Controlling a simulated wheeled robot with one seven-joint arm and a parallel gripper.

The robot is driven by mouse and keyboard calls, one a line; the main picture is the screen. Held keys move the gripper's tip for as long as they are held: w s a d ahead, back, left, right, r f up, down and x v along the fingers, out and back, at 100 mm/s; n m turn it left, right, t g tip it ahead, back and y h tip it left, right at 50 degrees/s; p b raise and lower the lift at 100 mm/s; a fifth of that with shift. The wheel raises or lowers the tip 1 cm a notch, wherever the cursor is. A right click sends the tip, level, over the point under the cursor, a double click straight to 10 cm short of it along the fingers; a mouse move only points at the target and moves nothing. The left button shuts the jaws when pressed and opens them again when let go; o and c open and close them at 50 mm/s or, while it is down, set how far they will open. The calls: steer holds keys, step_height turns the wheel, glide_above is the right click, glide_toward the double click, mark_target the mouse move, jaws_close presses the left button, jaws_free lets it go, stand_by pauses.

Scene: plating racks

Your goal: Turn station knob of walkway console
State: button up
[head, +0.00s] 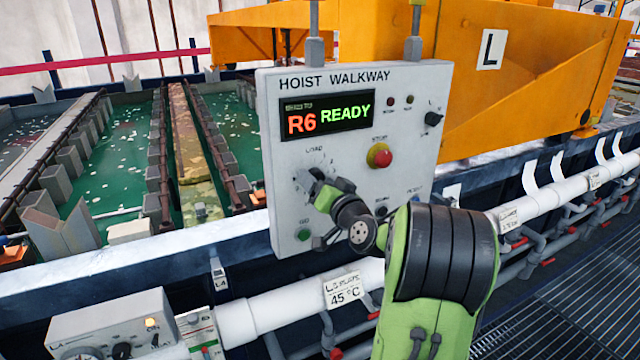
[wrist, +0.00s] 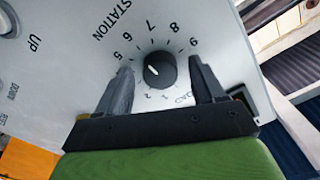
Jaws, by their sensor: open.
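The walkway console (head: 350,90) is a white upright panel marked HOIST WALKWAY, with a display reading R6 READY. Its station knob (wrist: 159,72) is round and black with a white pointer line. The pointer aims roughly toward the 5 and 6 on the printed dial; the exact mark is hard to tell. My gripper (head: 316,186) is at the lower left of the panel in the head view and hides the knob there. In the wrist view my gripper (wrist: 161,68) is open, with one finger on each side of the knob and a visible gap on both sides.
A red stop button (head: 380,156), a green button (head: 304,235) and a small black selector knob (head: 432,118) are on the same panel. A white pipe (head: 255,315) runs below it. Green tanks (head: 115,150) lie behind left, and an orange hoist (head: 540,80) stands behind right.

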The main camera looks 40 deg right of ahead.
steer(key=b+v, duration=0.4)
steer(key=v, duration=1.1)
steer(key=shift+s+a, duration=0.2)
steer(key=shift+s, duration=0.15)
